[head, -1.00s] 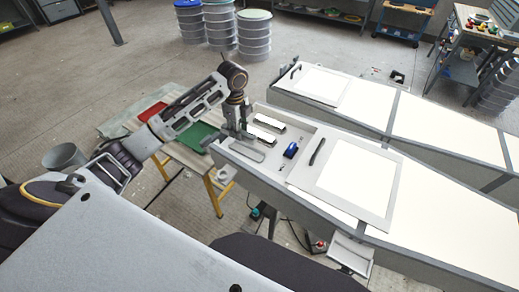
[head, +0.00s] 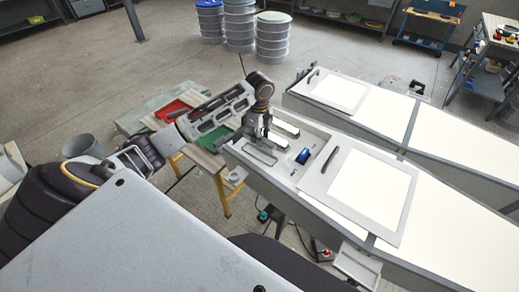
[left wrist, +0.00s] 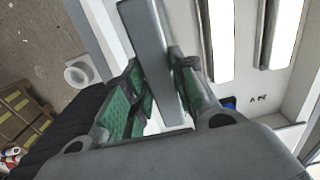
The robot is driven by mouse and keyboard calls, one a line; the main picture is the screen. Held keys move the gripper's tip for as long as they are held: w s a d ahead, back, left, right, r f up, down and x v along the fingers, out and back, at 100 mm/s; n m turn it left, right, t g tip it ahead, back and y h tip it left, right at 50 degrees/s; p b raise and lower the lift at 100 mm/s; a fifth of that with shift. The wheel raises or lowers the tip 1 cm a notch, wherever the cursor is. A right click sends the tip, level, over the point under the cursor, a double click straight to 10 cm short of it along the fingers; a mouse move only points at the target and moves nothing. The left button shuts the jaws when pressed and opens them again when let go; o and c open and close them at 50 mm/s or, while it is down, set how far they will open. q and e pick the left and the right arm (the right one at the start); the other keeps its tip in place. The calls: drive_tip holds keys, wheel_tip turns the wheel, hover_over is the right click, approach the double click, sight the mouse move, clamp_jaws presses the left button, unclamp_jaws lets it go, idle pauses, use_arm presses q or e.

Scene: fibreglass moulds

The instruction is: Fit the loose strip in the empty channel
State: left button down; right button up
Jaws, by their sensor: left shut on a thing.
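My left gripper (head: 262,137) is over the near left part of the open tray-like mould (head: 243,165). In the left wrist view its green-padded fingers (left wrist: 155,92) are shut on a grey strip (left wrist: 146,32), which stands out lengthwise between them. In the mould, a plain grey channel (head: 260,155) lies nearest me, just below the gripper. Beyond it are two white-filled channels (head: 287,129), one partly hidden by the gripper; they also show at the right of the left wrist view (left wrist: 281,32). I cannot tell whether the strip touches the mould. My right gripper is out of view.
A blue object (head: 303,156) lies in the mould, right of the channels. A panel with a white face (head: 366,190) and a dark handle (head: 328,160) lies further right. A second long mould (head: 345,93) stands behind. A red tray (head: 172,110) sits on a low table at left.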

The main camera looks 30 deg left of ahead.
sight(259, 155)
use_arm(q)
drive_tip(key=shift+f, duration=1.65)
drive_tip(key=shift+f+p, duration=0.55)
drive_tip(key=shift+f, duration=1.35)
drive_tip(key=shift+f, duration=0.1)
drive_tip(key=c, duration=1.2)
unclamp_jaws()
drive_tip(key=shift+o, duration=0.2)
drive_tip(key=shift+r+b, duration=1.05)
drive_tip(key=shift+r, duration=5.1)
